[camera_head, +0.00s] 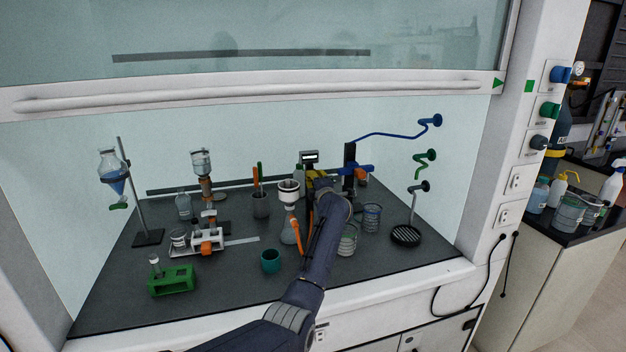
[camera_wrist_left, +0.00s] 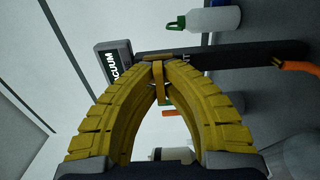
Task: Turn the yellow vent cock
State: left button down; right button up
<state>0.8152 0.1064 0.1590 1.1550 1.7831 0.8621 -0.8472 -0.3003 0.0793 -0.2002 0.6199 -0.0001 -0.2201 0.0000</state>
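The yellow vent cock (camera_wrist_left: 159,84) is a narrow yellow bar in the left wrist view, between the tips of my left gripper (camera_wrist_left: 159,66). The ribbed yellow fingers arch together and are shut on it. It sits by a dark horizontal bar, beside the gauge marked VACUUM (camera_wrist_left: 114,66). In the head view my left gripper (camera_head: 318,176) is just below the gauge (camera_head: 309,157), and my arm and fingers hide the cock. My right gripper is not in view.
A flask with a white funnel (camera_head: 289,190) stands close left, near orange tubing. Glass beakers (camera_head: 348,240) stand right of my forearm. A teal cup (camera_head: 270,261) and green rack (camera_head: 171,281) are nearer the front.

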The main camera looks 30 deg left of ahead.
pick_arm(q)
jog(key=shift+n, duration=0.4)
jog(key=n, duration=0.3)
jog(key=shift+n, duration=0.4)
jog(key=n, duration=0.3)
jog(key=shift+n, duration=0.3)
jog(key=n, duration=0.4)
jog(key=shift+n, duration=2.2)
jog(key=c, duration=1.5)
grip_release()
jog(key=shift+d, duration=0.1)
